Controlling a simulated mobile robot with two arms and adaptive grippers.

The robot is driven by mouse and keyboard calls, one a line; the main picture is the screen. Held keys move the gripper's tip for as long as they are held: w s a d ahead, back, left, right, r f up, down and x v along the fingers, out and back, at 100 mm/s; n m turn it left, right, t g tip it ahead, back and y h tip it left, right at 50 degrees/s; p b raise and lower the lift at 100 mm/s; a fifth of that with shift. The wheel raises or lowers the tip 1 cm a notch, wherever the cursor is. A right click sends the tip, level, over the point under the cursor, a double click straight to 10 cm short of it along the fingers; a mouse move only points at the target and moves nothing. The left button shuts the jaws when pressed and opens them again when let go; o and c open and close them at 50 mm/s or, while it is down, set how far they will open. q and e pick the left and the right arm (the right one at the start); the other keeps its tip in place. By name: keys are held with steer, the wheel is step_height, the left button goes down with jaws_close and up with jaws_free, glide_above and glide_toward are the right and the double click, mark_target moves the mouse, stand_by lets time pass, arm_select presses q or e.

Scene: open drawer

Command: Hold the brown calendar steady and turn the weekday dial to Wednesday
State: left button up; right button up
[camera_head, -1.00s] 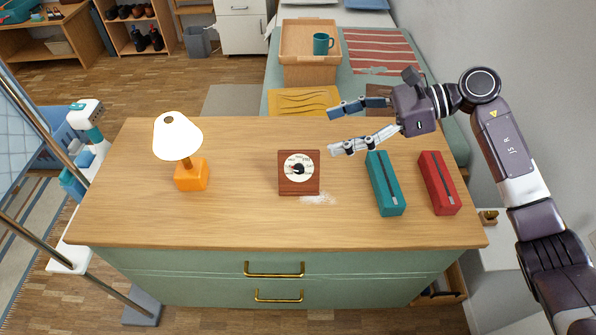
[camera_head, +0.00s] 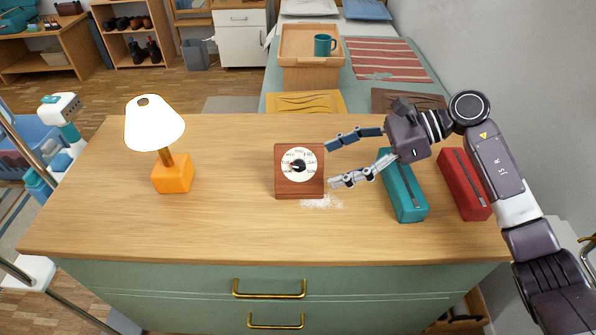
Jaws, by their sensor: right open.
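The brown calendar (camera_head: 299,190) stands upright in the middle of the wooden tabletop. Its round white weekday dial (camera_head: 299,163) faces me, with a dark knob at its centre; the small lettering is hard to read, so I cannot tell the day set. My right gripper (camera_head: 334,163) is open and empty just right of the calendar. Its two fingers point left toward the calendar, apart from each other. They look close to its right side, and I see no clear contact. My left gripper is not in view.
A teal case (camera_head: 404,190) lies under and beside my right gripper, with a red case (camera_head: 465,184) farther right. An orange lamp (camera_head: 172,173) stands at the left. White powder (camera_head: 322,202) lies by the calendar's base. The tabletop between lamp and calendar is clear.

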mark_target(320, 168)
steer(key=x, duration=0.4)
steer(key=shift+a+p, duration=0.1)
steer(key=shift+p, duration=0.2)
steer(key=b+x, duration=0.2)
steer(key=x, duration=0.1)
steer(key=shift+a+f, duration=0.1)
steer(key=shift+f, duration=0.05)
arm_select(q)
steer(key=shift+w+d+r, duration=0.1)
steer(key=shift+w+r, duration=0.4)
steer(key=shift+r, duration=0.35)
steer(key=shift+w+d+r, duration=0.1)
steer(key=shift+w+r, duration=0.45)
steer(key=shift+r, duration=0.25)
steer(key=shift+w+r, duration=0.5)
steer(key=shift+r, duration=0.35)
arm_select(e)
steer(key=shift+a, duration=0.25)
steer(key=c, duration=1.4)
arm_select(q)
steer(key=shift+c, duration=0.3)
arm_select(e)
steer(key=shift+f, duration=0.1)
